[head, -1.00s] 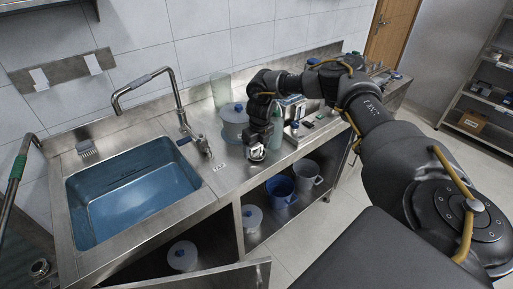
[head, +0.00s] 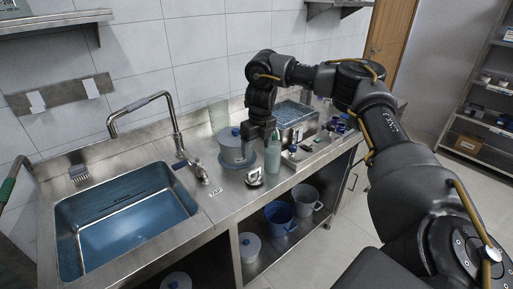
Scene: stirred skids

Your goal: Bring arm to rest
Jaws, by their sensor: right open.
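My right arm (head: 375,110) comes in from the right and bends over the counter. Its right gripper (head: 258,133) points down above the countertop, between a lidded grey-blue pot (head: 231,148) and a pale green bottle (head: 273,155). The gripper is open, and nothing shows between its fingers. Its fingertips are small and partly hard to make out against the pot and bottle. A small white and dark item (head: 254,178) lies on the counter near the front edge, below and apart from the gripper. My left gripper is not in view.
A steel sink (head: 120,215) with a tall tap (head: 175,125) is at left. A metal tray (head: 293,113) and small items stand behind the bottle. Blue and grey buckets (head: 279,215) sit on the open shelf below. A shelf (head: 335,4) hangs on the wall above.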

